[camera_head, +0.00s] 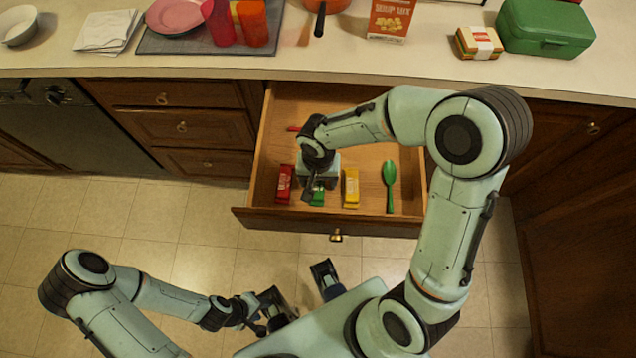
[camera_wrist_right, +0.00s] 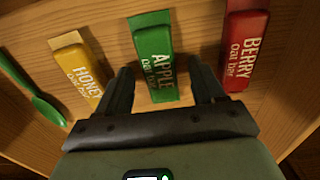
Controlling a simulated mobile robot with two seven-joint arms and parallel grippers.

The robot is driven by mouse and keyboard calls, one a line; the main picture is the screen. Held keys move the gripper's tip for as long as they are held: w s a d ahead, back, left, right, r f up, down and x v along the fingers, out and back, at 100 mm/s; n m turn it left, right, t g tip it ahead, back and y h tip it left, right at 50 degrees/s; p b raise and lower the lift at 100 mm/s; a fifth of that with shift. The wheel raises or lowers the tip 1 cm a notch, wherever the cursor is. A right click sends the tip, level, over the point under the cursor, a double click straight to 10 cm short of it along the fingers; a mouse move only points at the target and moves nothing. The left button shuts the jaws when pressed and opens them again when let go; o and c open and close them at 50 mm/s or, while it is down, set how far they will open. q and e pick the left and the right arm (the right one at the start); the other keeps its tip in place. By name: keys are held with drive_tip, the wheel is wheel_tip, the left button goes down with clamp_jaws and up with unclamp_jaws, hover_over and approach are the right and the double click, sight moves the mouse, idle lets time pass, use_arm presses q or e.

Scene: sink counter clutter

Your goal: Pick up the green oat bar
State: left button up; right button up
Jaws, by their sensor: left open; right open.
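The green oat bar (camera_wrist_right: 155,62), labelled APPLE, lies in the open drawer (camera_head: 270,150) between the yellow honey bar (camera_wrist_right: 77,70) and the red berry bar (camera_wrist_right: 243,48). In the head view only a bit of the green bar (camera_head: 319,198) shows beside my right gripper (camera_head: 316,188). In the right wrist view the right gripper (camera_wrist_right: 163,88) is open, one finger on each side of the green bar's near end; I cannot tell whether they touch it. My left gripper (camera_head: 300,285) is open and empty, low over the floor in front of the drawer.
The drawer also holds a green spoon (camera_head: 389,186) on the right and a small red item, partly hidden, further back. The drawer's front wall (camera_head: 290,222) stands near the bars. The counter (camera_head: 345,58) above carries a soup mix box (camera_head: 390,20), a sandwich (camera_head: 478,42) and a green lunch box (camera_head: 545,27).

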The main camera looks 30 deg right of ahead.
drive_tip(key=shift+c, duration=0.3)
drive_tip(key=c, duration=1.1)
drive_tip(key=shift+o, duration=0.2)
drive_tip(key=shift+r, duration=0.1)
